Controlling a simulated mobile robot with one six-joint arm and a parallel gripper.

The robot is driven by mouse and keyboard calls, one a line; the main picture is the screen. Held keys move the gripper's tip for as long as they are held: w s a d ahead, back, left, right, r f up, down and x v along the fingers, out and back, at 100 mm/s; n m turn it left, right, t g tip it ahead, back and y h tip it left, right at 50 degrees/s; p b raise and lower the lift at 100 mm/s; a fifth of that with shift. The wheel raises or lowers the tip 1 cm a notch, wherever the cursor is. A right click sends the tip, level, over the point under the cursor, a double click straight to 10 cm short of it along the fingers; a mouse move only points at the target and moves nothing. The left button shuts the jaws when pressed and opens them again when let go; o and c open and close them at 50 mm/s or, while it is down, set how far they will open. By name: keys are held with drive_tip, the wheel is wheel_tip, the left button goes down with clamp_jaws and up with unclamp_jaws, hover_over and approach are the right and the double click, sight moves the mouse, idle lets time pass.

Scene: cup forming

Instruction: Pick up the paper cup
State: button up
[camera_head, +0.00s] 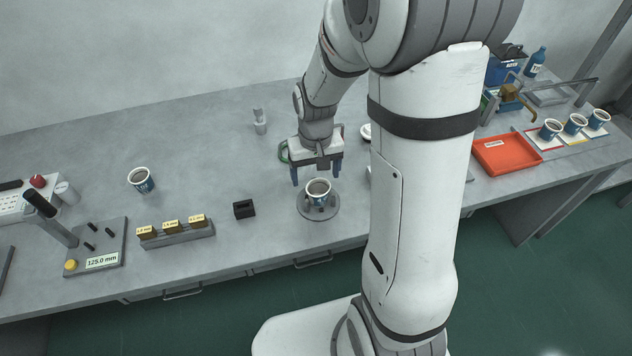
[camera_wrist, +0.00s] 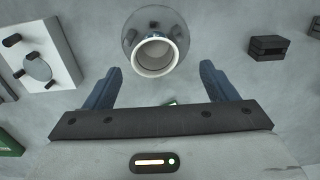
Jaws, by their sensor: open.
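A paper cup (camera_head: 318,199) with a white rim and dark printed side stands upright on a round grey base (camera_head: 319,216). In the wrist view the cup's open mouth (camera_wrist: 155,56) faces the camera, with the round base (camera_wrist: 131,36) around it. My gripper (camera_head: 315,173) is open above the cup and toward the back of the table. In the wrist view its two blue fingers (camera_wrist: 160,67) point toward the cup, one on each side, with clear gaps. Nothing is between them in their grip. Another similar cup (camera_head: 141,180) stands alone at the left.
A small black block (camera_head: 244,209) and a rack of yellow-labelled blocks (camera_head: 176,233) stand left of the round base. A gauge plate (camera_head: 95,250) is farther left. A red tray (camera_head: 507,153) and three cups (camera_head: 575,124) are at the right, beyond my arm.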

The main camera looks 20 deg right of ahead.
sight(318, 190)
drive_tip(key=f, duration=0.7)
drive_tip(key=shift+w+d+f+p, duration=0.1)
drive_tip(key=shift+d+f+p, duration=0.25)
drive_tip(key=c, duration=1)
